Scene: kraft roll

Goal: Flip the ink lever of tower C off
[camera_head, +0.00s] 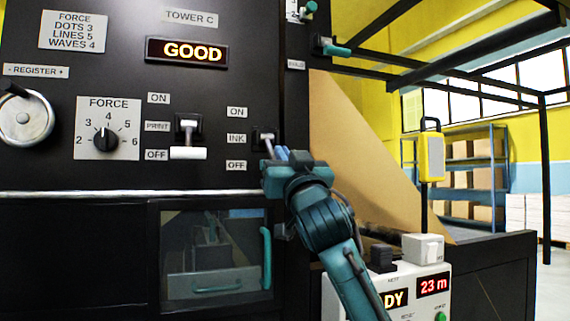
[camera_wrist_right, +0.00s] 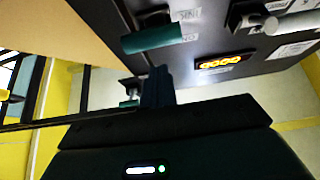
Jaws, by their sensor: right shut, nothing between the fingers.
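The tower C panel (camera_head: 120,170) fills the left of the head view. Its ink lever (camera_head: 265,141) stands beside the ON, INK and OFF labels, and my right gripper partly covers it. In the wrist view a teal handle (camera_wrist_right: 150,38) by the upside-down INK label (camera_wrist_right: 188,14) lies just beyond my fingertips. My right gripper (camera_head: 279,153) is shut with nothing between its fingers, close to the lever; I cannot tell whether they touch. The lever's exact setting is hard to tell. My left gripper is not in view.
A print lever with a white handle (camera_head: 188,153) is left of the ink lever. Below are a window door with a teal handle (camera_head: 266,258) and a white control box (camera_head: 413,305). A brown kraft sheet (camera_head: 360,160) slopes down at the right. A lit GOOD display (camera_head: 187,52) is above.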

